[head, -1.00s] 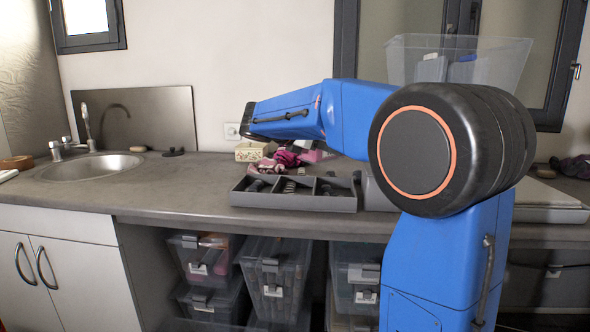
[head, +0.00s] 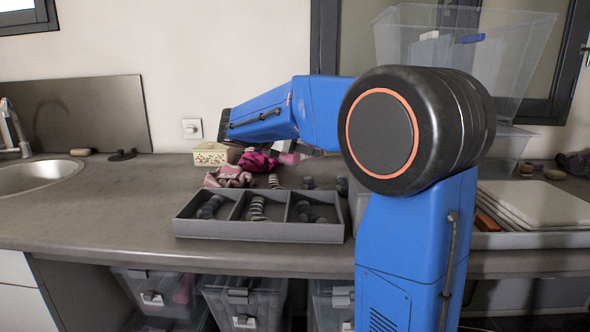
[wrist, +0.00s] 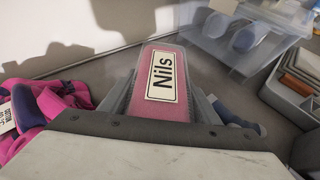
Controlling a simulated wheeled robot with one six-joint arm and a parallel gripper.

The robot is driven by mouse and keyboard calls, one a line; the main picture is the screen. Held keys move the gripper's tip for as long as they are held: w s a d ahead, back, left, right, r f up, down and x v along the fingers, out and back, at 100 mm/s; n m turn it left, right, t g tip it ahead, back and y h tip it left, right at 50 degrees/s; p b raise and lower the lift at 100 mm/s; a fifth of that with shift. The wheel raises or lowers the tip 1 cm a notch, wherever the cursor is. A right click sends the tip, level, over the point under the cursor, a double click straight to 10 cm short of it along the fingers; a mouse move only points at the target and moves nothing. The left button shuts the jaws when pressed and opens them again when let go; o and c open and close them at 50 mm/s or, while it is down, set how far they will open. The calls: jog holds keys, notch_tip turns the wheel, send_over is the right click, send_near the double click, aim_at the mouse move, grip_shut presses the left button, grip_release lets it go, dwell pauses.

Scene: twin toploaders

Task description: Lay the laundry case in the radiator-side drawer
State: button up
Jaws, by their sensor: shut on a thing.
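My gripper (wrist: 160,95) is shut on a flat pink case (wrist: 166,58) with a white label reading "Nils". The case sticks out ahead between the two grey fingers and is held above the worktop. Whether it is the laundry case beyond this label I cannot tell. In the head view my blue arm hides the gripper, and a bit of pink (head: 291,158) shows under the forearm. No radiator or radiator-side drawer can be made out in either view.
A grey three-part tray (head: 260,233) with rolled socks stands on the worktop (head: 100,215). Behind it lie magenta cloth (head: 257,162) and a cream box (head: 210,154). Clear bins (head: 460,60) are stacked at back right. Lidded boxes (head: 245,300) stand below. The worktop left of the tray is clear.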

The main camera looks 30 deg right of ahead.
aim_at(302, 176)
jog(key=shift+f, duration=2.65)
jog(key=shift+f, duration=0.1)
jog(key=o, duration=1.3)
jog(key=shift+c, duration=0.2)
